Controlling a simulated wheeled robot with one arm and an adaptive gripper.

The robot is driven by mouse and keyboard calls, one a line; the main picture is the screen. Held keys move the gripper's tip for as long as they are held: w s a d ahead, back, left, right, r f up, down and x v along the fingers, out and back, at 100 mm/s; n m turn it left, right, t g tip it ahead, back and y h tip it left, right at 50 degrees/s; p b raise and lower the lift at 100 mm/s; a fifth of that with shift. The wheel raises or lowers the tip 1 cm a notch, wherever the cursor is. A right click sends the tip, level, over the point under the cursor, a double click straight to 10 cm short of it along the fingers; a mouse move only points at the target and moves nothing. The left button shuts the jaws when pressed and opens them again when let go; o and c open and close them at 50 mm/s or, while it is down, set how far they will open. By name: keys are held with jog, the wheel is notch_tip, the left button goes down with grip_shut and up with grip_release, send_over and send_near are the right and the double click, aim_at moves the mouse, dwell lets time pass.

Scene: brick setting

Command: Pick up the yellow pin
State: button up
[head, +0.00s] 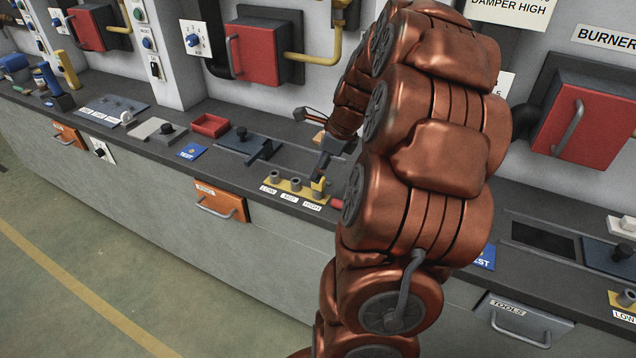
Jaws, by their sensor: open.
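The yellow pin (318,184) stands at the HIGH end of a yellow base strip (291,190) near the counter's front edge. The strip has short grey sockets and labels; LOW and HIGH are readable. My gripper (312,141) is behind and above the strip, its dark fingers apart and nothing seen between them. The lower finger comes down close to the pin; I cannot tell whether it touches. My copper-coloured arm hides part of the gripper and the counter to the right.
A dark block with a knob (241,138) and a red tray (209,125) lie left of the strip. Red boxes (255,53) and yellow pipes are on the wall behind. An orange drawer (221,201) is in the counter front. The floor in front is clear.

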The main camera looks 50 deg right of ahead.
aim_at(318, 187)
jog(key=shift+w+d+f+m+p, duration=0.35)
jog(key=shift+w+f+p, duration=0.1)
jog(key=shift+f, duration=0.6)
jog(key=shift+w+d+f+m+p, duration=0.4)
jog(key=shift+f+p, duration=0.1)
jog(key=shift+f, duration=0.55)
jog(key=shift+w+d+f+m+p, duration=0.35)
jog(key=shift+f+p, duration=0.1)
jog(key=shift+f, duration=0.6)
jog(key=shift+w+f+t, duration=0.2)
jog(key=shift+f+t, duration=0.1)
jog(key=shift+f, duration=0.2)
grip_shut()
